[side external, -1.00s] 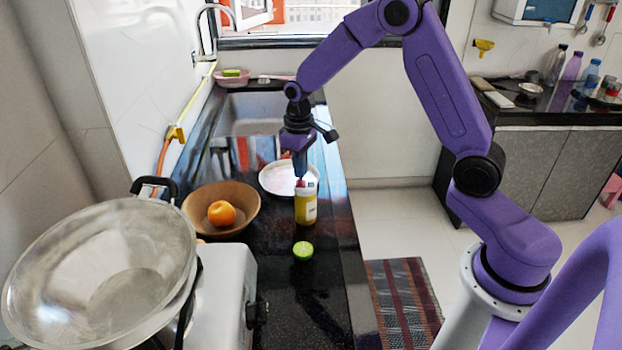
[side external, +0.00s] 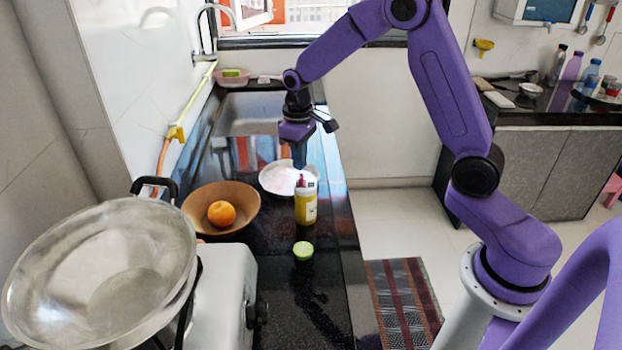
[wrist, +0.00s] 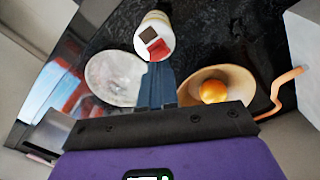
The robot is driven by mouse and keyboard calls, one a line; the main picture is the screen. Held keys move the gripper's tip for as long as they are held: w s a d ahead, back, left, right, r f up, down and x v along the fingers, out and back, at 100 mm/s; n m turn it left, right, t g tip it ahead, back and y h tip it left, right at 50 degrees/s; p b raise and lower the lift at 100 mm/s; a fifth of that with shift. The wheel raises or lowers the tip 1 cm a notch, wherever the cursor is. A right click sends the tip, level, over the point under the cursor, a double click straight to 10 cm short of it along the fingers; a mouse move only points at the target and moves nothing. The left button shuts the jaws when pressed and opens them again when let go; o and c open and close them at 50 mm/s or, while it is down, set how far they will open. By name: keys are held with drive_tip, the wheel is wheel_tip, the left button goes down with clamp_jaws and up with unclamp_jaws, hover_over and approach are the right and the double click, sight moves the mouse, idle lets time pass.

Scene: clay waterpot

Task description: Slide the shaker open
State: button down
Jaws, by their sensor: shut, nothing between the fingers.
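The shaker (side external: 306,207) stands upright on the black counter in the side external view, with a yellow and white body and a red piece on its white top. In the wrist view I see the shaker (wrist: 154,32) from above; its white lid shows a dark square opening beside a red slider. My gripper (side external: 299,160) is shut and empty, pointing down above and slightly behind the shaker's top. In the wrist view the gripper's fingertips (wrist: 159,66) are just below the red slider in the picture. I cannot tell whether they touch it.
A pale plate (side external: 272,184) lies behind the shaker. A brown bowl (side external: 247,193) with an orange (side external: 221,213) is at left. A large metal pan (side external: 105,270) sits on a stove at near left. The counter's right edge is close.

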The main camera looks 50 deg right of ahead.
sight(300, 176)
drive_tip(key=shift+r, duration=2.25)
